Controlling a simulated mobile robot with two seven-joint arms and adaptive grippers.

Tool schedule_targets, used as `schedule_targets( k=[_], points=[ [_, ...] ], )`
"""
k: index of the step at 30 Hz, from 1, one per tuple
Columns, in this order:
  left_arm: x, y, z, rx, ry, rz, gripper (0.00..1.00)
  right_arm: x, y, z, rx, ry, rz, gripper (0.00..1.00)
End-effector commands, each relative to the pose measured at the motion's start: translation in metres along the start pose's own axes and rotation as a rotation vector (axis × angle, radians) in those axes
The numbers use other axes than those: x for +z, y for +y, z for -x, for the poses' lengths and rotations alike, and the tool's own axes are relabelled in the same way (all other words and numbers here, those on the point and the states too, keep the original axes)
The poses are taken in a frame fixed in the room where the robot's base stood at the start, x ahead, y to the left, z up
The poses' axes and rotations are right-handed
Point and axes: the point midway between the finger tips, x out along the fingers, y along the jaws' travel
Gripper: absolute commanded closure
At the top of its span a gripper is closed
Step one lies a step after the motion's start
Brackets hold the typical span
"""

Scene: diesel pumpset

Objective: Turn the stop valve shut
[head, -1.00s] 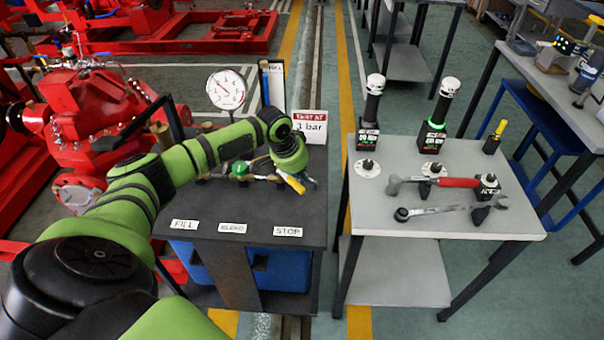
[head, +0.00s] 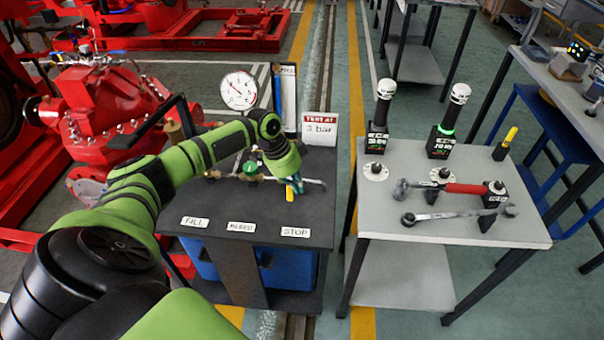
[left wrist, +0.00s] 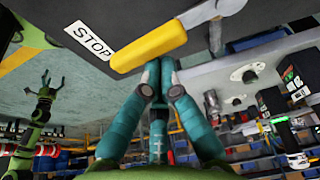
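The stop valve's yellow lever (head: 290,193) is at the right of the black bench, above the STOP label (head: 295,232). In the left wrist view the yellow grip (left wrist: 150,47) on its metal shank lies close over the label. My left gripper (head: 292,182) is at the lever. In the left wrist view its teal fingers (left wrist: 160,66) are drawn together beside the grip's lower edge, not around it. Contact looks likely but is hard to tell. The valve body is partly hidden by the gripper. My right gripper (left wrist: 48,80) shows small there, fingers spread and empty.
A green-handled valve (head: 250,168) and a dial gauge (head: 239,91) stand on the bench, with a 3 bar sign (head: 320,126) behind. A red pump (head: 100,105) is at the left.

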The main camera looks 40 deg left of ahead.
Motion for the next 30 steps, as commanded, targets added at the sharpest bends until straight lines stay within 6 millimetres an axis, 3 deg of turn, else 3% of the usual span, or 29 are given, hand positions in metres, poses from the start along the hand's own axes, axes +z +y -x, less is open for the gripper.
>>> schedule_targets(
  k=[14,30],
  points=[
    [0.009,0.002,0.003,-0.003,-0.003,0.004,1.00,0.000,0.000,0.004,0.000,0.000,0.000,0.15],
    [0.000,0.006,0.003,-0.002,0.000,0.005,1.00,-0.001,0.001,0.013,0.001,0.000,0.000,0.15]
  ],
)
